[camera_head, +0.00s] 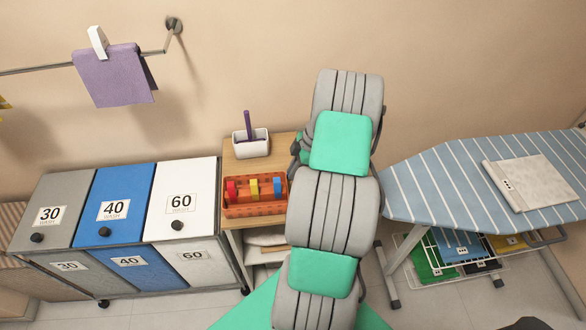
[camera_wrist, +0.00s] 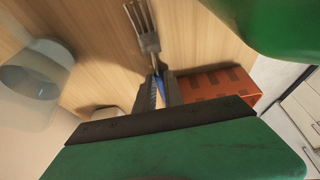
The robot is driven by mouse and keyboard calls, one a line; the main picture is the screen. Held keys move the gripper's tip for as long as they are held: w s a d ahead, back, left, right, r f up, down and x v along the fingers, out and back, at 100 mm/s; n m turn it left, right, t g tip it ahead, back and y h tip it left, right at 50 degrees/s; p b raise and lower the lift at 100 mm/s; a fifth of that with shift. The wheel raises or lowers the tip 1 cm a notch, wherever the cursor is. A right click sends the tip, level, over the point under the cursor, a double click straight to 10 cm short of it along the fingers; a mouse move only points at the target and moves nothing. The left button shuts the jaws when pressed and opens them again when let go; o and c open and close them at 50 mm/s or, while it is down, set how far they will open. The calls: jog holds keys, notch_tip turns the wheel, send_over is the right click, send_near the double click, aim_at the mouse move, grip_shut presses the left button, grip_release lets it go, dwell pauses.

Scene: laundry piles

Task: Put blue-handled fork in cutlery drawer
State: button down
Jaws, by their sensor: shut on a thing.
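In the wrist view a fork with metal tines (camera_wrist: 141,22) and a blue handle (camera_wrist: 159,86) is held in my gripper (camera_wrist: 160,88). The two dark fingers are shut on its handle, with the tines pointing away from the gripper. A light wooden surface lies behind the fork; I cannot tell whether they touch. In the head view my own arm hides the gripper and the fork. I cannot make out a cutlery drawer in either view.
An orange crate (camera_head: 255,210) with red, yellow and blue pieces and a white pot (camera_head: 251,148) holding a purple item stand on a small wooden table (camera_head: 232,163). Laundry bins (camera_head: 181,212) stand left. A striped ironing board (camera_head: 431,186) is right.

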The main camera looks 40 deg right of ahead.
jog(key=shift+f, duration=0.25)
jog(key=c, duration=1.5)
grip_release()
jog(key=shift+r, duration=0.1)
jog(key=shift+o, duration=0.2)
jog(key=b+v, duration=0.3)
jog(key=v, duration=0.9)
jog(key=a+r+m+h, duration=0.1)
jog(key=a+r+m, duration=0.2)
jog(key=a, duration=1.1)
jog(key=a+r+m+h, duration=0.2)
jog(key=a+r+m, duration=0.2)
jog(key=a+r, duration=0.5)
jog(key=a, duration=0.5)
jog(key=shift+a+r+m, duration=0.2)
jog(key=shift+a+m, duration=0.1)
jog(key=shift+o, duration=0.6)
jog(key=s+a+m+t, duration=0.1)
jog(key=s+a+m, duration=0.2)
jog(key=s+a, duration=0.1)
jog(key=shift+s+f+h, duration=0.15)
jog(key=shift+s+h, duration=0.25)
jog(key=shift+s, duration=0.45)
jog(key=shift+a, duration=0.2)
